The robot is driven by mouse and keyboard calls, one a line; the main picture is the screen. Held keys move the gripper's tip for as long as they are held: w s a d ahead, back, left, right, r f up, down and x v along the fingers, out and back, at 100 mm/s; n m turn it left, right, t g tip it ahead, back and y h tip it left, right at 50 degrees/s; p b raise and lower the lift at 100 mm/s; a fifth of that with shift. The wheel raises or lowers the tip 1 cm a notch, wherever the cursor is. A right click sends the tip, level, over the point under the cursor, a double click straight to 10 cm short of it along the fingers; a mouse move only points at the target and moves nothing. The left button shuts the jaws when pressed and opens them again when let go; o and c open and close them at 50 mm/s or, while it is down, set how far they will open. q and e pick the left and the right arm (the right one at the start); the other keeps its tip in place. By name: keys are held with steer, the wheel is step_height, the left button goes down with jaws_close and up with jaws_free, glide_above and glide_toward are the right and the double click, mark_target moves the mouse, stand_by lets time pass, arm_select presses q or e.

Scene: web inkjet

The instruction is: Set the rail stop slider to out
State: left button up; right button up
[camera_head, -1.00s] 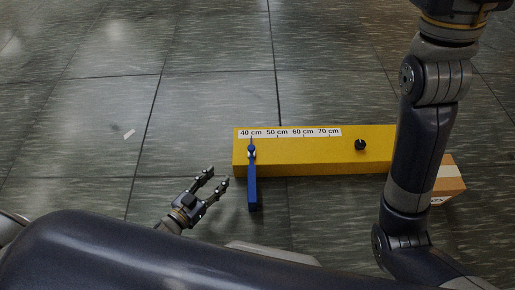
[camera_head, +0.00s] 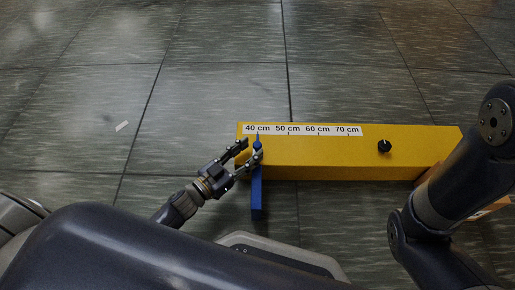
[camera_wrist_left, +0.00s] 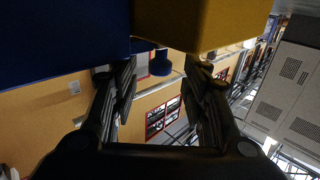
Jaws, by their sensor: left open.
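The yellow rail box (camera_head: 330,163) lies on the floor, with a scale strip (camera_head: 300,130) marked 40 to 70 cm. The blue rail stop slider (camera_head: 257,197) stands at the 40 cm mark, its bar hanging down the near face and a small knob on top. My left gripper (camera_head: 252,150) is open, its fingertips around or just beside the knob; I cannot tell if they touch it. In the left wrist view a dark blue knob (camera_wrist_left: 160,64) shows between the open fingers (camera_wrist_left: 160,85), with a blue block at upper left. My right gripper is out of view.
A black dial (camera_head: 384,146) sits on the box's top further right. An orange carton (camera_head: 490,208) is partly hidden behind my right arm. The tiled floor to the left and behind the box is clear apart from a small white scrap (camera_head: 122,126).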

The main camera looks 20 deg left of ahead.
mark_target(257, 144)
arm_select(q)
steer(key=shift+b+x, duration=0.7)
steer(key=shift+x, duration=1.3)
jaws_close()
